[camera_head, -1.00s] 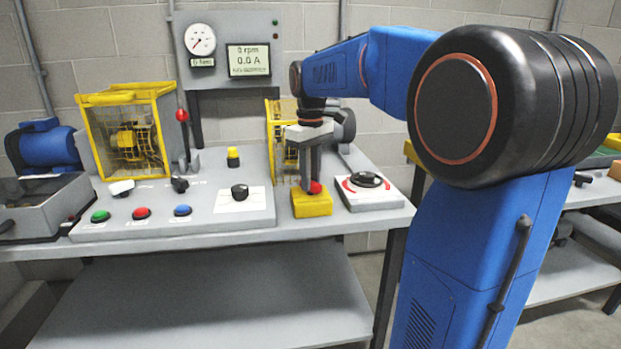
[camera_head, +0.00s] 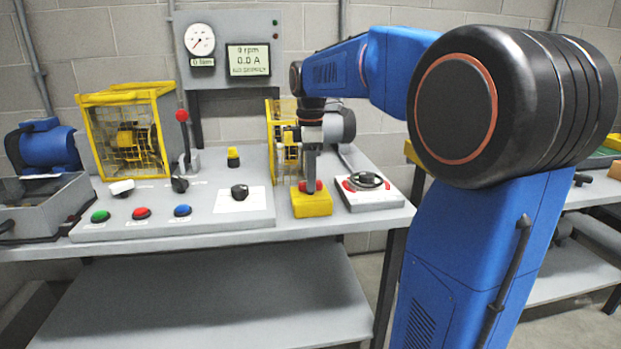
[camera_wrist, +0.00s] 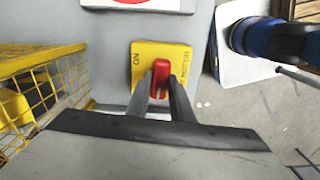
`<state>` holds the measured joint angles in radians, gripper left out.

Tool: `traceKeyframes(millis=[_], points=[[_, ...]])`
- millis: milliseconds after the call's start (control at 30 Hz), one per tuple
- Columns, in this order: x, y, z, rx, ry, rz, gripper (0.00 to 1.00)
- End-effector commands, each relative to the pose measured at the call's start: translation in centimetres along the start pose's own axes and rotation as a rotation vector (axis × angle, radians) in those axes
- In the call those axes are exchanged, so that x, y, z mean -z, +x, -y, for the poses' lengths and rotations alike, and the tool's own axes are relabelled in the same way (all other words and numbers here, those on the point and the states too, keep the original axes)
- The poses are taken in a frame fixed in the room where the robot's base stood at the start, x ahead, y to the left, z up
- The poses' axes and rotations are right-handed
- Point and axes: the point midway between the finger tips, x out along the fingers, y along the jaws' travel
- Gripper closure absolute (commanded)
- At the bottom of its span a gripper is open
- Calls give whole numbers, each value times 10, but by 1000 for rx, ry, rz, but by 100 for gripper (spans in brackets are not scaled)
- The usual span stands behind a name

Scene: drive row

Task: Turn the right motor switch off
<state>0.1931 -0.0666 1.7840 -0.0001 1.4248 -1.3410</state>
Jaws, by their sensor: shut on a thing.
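A yellow switch box (camera_head: 311,207) with a red knob (camera_head: 318,186) sits near the bench's front edge, right of the grey control panel. My gripper (camera_head: 310,178) points down at it from above. In the wrist view the two fingers of my gripper (camera_wrist: 160,84) are closed on either side of the red knob (camera_wrist: 161,70). The yellow plate (camera_wrist: 176,50) there shows "ON" at its left and small lettering at its right. Part of the knob is hidden between the fingers. The display (camera_head: 248,60) reads 0 rpm and 0.0 A, with a small line that looks like "NO SUPPLY".
A white plate with a dark knob (camera_head: 367,180) is close on the right. A yellow mesh cage (camera_head: 275,145) with a motor stands behind my gripper. Further left are the grey panel (camera_head: 215,215) with buttons and knobs, and a red-tipped lever (camera_head: 183,135).

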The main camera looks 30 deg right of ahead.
Motion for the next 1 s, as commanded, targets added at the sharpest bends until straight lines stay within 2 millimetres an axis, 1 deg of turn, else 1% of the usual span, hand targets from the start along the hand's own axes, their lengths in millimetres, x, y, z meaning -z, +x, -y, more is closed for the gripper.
traceKeyframes(millis=[300,733,767,800,833,1000], points=[[0,-1,-1,-4,-82,-1,100],[0,-2,-1,-4,-91,-1,100],[0,-2,-1,-4,-91,-1,77],[0,-1,-1,-4,-91,0,68],[0,-1,-1,-4,-90,0,61],[0,-1,0,-2,-90,0,61]])
